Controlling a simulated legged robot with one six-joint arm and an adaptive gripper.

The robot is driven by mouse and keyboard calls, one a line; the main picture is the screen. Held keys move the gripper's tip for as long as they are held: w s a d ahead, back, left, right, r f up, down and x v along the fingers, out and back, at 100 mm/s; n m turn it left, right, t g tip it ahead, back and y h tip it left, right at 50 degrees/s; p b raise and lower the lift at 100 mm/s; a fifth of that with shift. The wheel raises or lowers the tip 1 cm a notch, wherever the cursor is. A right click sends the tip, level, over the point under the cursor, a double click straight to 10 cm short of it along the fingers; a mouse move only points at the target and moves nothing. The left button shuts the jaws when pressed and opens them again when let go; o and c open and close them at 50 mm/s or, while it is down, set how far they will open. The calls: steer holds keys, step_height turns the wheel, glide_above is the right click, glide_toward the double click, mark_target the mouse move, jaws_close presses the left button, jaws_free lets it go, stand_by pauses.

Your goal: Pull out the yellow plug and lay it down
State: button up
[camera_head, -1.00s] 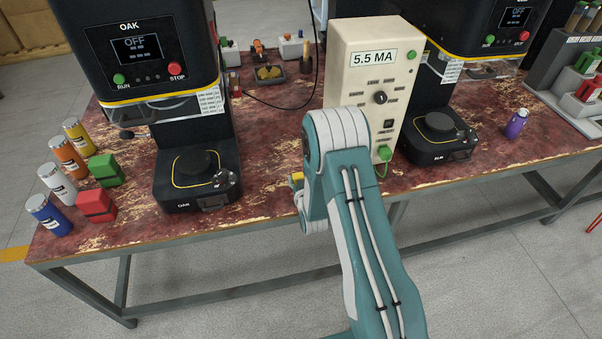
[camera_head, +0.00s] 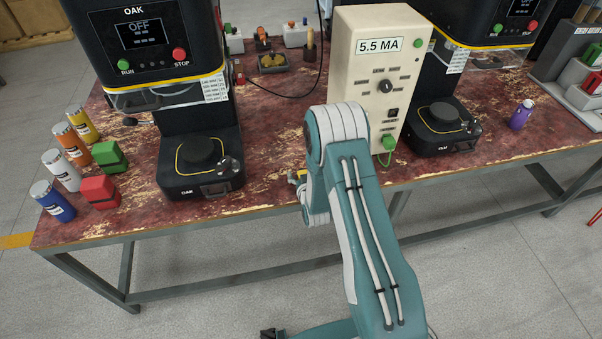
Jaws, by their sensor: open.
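The cream tester box (camera_head: 366,65) reads 5.5 MA and stands on the worn red bench. A green plug (camera_head: 389,142) sits low on its front right.
Two dark seamers stand either side of the box, the left marked OAK (camera_head: 200,170). Several cans, a green block (camera_head: 108,157) and a red block (camera_head: 100,191) are at left. A purple bottle (camera_head: 521,115) is at right. A black cable (camera_head: 290,107) lies behind.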

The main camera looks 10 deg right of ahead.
steer(key=shift+d, duration=0.15)
steer(key=shift+s+r, duration=0.1)
steer(key=shift+s, duration=0.2)
steer(key=v, duration=1.1)
steer(key=shift+s, duration=0.1)
